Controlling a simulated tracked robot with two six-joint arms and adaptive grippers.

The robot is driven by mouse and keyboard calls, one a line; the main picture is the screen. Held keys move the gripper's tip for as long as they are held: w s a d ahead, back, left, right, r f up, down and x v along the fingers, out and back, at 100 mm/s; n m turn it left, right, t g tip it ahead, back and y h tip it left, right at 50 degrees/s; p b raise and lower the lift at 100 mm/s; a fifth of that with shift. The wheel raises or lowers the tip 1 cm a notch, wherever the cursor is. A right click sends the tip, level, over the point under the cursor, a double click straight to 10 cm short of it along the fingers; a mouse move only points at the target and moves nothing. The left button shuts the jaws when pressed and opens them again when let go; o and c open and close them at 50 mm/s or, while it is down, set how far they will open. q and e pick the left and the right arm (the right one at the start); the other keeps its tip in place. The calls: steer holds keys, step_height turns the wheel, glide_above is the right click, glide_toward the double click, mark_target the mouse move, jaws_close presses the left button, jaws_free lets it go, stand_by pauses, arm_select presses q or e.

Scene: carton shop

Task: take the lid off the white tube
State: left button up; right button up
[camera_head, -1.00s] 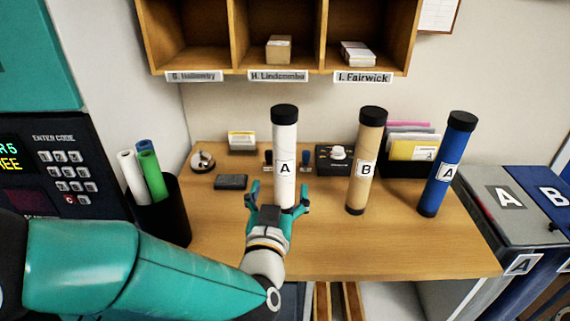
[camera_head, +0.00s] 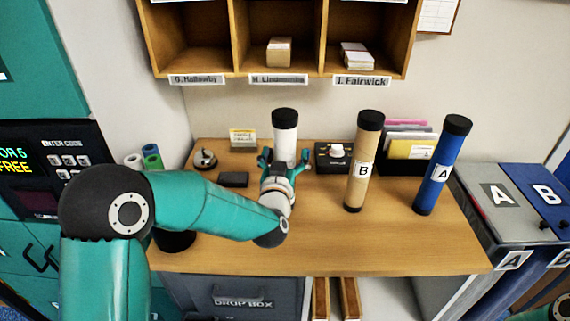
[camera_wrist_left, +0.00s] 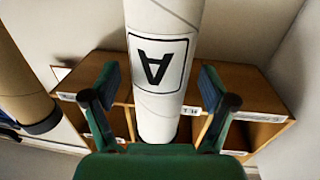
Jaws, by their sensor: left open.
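The white tube (camera_head: 285,148) stands upright on the wooden desk with its black lid (camera_head: 285,118) on top. My left gripper (camera_head: 284,160) is open, in front of the tube's body and below the lid, one finger to each side, and hides the tube's lower part. In the left wrist view, which is upside down, the white tube (camera_wrist_left: 160,108) with its A label shows between the spread fingers (camera_wrist_left: 158,90). The lid is mostly hidden there. My right gripper is not in view.
Behind are a small black box (camera_head: 334,168) and wooden pigeonholes (camera_head: 280,15). The desk's front right (camera_head: 390,245) is clear.

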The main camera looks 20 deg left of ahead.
mark_target(283, 127)
arm_select(q)
steer(key=shift+w, duration=0.3)
steer(key=c, duration=1.3)
steer(key=shift+r, duration=0.1)
step_height(283, 127, up, 9)
steer(key=shift+r, duration=0.1)
step_height(283, 127, up, 11)
steer(key=shift+f+p, duration=0.15)
steer(key=shift+p, duration=0.4)
steer(key=o, duration=0.6)
jaws_close()
